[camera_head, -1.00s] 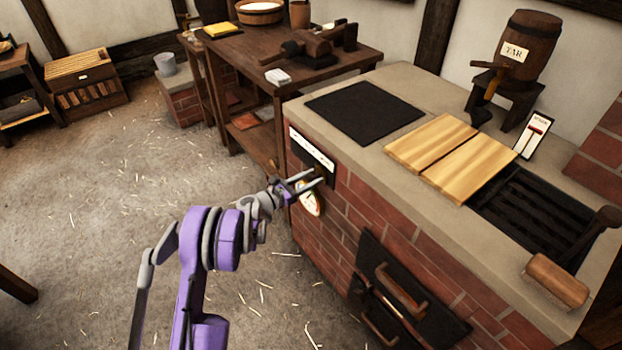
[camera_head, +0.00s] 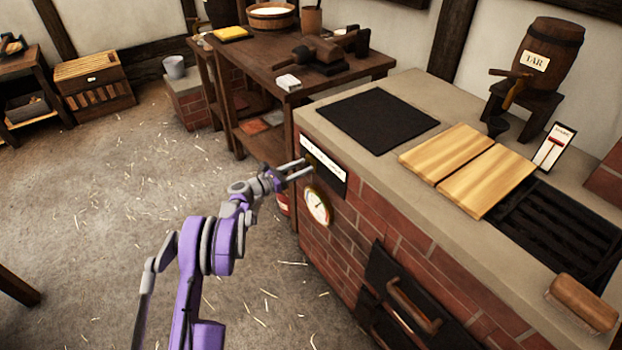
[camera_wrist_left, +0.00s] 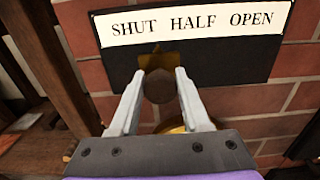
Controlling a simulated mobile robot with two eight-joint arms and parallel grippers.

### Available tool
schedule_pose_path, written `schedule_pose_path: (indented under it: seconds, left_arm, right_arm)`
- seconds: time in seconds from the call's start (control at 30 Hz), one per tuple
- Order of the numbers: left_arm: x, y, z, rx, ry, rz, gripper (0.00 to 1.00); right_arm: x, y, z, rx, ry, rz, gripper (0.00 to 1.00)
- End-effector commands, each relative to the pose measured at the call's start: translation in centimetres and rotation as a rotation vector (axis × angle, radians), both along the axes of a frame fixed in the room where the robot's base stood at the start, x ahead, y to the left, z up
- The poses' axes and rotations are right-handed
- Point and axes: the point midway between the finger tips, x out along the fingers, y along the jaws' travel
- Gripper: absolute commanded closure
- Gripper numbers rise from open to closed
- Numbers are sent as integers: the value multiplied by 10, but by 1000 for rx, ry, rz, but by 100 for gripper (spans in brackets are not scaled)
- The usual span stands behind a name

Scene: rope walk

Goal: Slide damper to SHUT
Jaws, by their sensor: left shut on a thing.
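The damper's black plate (camera_head: 335,178) is on the brick side of the stove, and it also shows in the left wrist view (camera_wrist_left: 225,66). Its white label (camera_wrist_left: 195,23) reads SHUT, HALF, OPEN from left to right. A dark round knob (camera_wrist_left: 158,90) with a brass piece (camera_wrist_left: 157,60) behind it sits below the label, at the right end of SHUT and left of HALF. My left gripper (camera_head: 304,168) is shut on the knob, with one finger on each side of it. My right gripper is not in view.
A round gauge (camera_head: 318,206) is just below the plate. The stove's dark door (camera_head: 410,300) with handles is lower right. A wooden workbench (camera_head: 285,85) stands behind the arm. The floor (camera_head: 110,230) at left is open, with scattered straw.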

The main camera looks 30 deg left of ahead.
Motion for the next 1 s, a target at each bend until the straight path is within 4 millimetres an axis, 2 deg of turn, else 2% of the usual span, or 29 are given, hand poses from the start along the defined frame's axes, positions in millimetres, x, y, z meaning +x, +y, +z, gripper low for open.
schedule_pose_path:
  seconds: [0.03,0.2,0.53,0.57,0.67,0.7,1.0]
  left_arm:
    - [5,12,-4,1,3,4,100]
    - [11,30,-3,2,3,2,100]
    - [12,34,-1,1,3,8,100]
    - [12,34,-1,1,3,9,48]
    - [12,34,-1,1,3,8,30]
    - [12,34,-1,1,3,7,25]
    - [9,33,-1,1,3,3,25]
  right_arm:
    - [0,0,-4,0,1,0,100]
    - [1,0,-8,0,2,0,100]
    - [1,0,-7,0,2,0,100]
    - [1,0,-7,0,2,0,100]
    - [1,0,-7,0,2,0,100]
    - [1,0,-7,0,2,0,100]
    - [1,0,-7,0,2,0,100]
